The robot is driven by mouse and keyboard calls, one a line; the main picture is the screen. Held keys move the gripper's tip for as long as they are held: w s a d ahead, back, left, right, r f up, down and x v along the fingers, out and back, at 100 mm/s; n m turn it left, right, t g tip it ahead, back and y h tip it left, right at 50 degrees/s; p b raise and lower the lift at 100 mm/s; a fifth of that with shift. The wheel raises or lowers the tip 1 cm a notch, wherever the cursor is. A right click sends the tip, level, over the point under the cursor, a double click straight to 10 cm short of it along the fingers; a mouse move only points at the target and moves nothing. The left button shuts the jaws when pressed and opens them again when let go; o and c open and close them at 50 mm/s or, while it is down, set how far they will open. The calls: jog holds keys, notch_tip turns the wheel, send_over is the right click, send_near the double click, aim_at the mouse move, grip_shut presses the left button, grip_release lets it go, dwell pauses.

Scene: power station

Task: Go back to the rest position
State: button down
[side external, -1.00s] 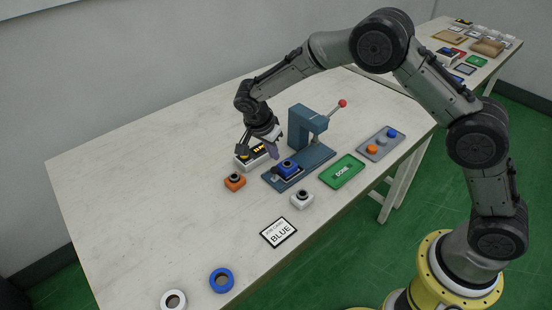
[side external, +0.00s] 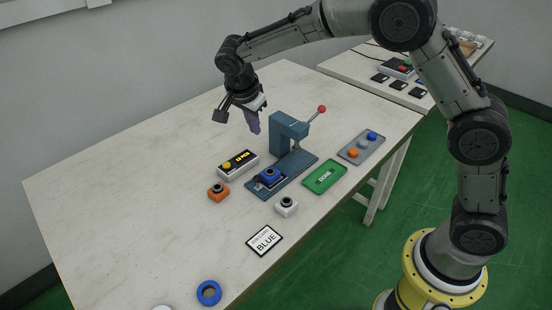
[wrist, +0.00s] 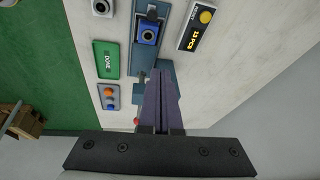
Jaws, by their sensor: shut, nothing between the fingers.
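My gripper (side external: 254,122) is shut and empty, its purple fingers pointing down above the table behind the counter box. In the wrist view my gripper (wrist: 161,102) has its fingers together, over the press area. The blue-grey press (side external: 288,135) with a red-knobbed lever stands on the table, and a blue block with a dark ring (side external: 270,176) sits on its base. The block also shows in the wrist view (wrist: 147,35). A black-faced counter box (side external: 238,165) with a yellow button lies left of the press; its display is partly readable in the wrist view (wrist: 195,27).
An orange block (side external: 218,192) and a white block (side external: 286,207) stand near the press. A green DONE tray (side external: 325,177), a grey button tray (side external: 361,148), a BLUE card (side external: 264,241) and a blue ring (side external: 209,293) lie on the table (side external: 120,190).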

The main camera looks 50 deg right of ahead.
jog(key=s+d+r+n+t+y, duration=0.15)
jog(key=s+d+r, duration=0.25)
jog(key=s+r, duration=0.4)
jog(key=s+d+r+n+t, duration=0.1)
jog(key=s+d+r+t, duration=0.15)
jog(key=s+r, duration=0.6)
jog(key=s+f+n+y, duration=0.1)
jog(key=s+f+n, duration=0.2)
jog(key=s+n, duration=0.4)
jog(key=s+f+n+y, duration=0.1)
jog(key=s+f+n, duration=0.3)
jog(key=s+n, duration=0.3)
jog(key=s, duration=0.3)
jog(key=shift+a+f, duration=0.15)
jog(key=shift+a, duration=0.15)
